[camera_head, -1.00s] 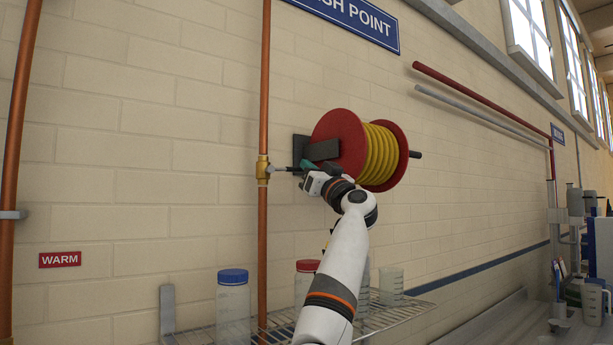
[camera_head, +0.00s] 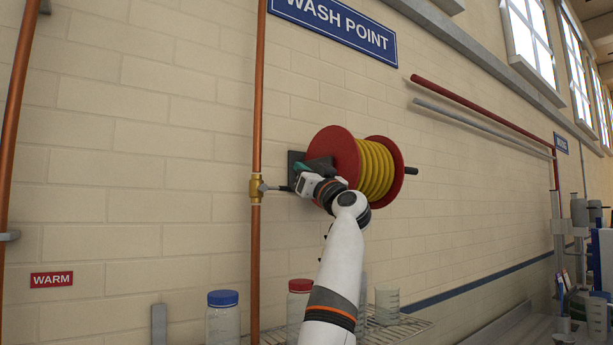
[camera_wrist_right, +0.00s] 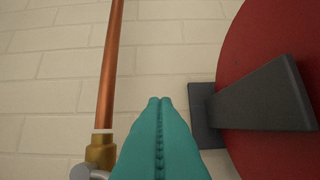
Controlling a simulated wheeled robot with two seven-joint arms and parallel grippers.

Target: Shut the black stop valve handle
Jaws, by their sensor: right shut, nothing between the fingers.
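The stop valve has a brass body (camera_head: 256,188) on a vertical copper pipe. Its handle (camera_head: 283,189) sticks out to the right, roughly level, with a grey stem and dark outer end. In the right wrist view the brass body (camera_wrist_right: 101,153) is at the lower left, with part of the grey stem (camera_wrist_right: 84,172); the dark handle is not visible there. My right gripper (camera_head: 299,167) is just above and right of the handle's outer end; contact cannot be told. Its teal fingers (camera_wrist_right: 160,100) are shut together, empty, pointing at the wall. My left gripper is out of view.
A red hose reel (camera_head: 335,158) with yellow hose is close to the right of my gripper, on a dark wall bracket (camera_wrist_right: 255,100). Below, a wire shelf (camera_head: 405,330) holds a blue-lidded jar (camera_head: 223,322) and a red-lidded jar (camera_head: 300,305).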

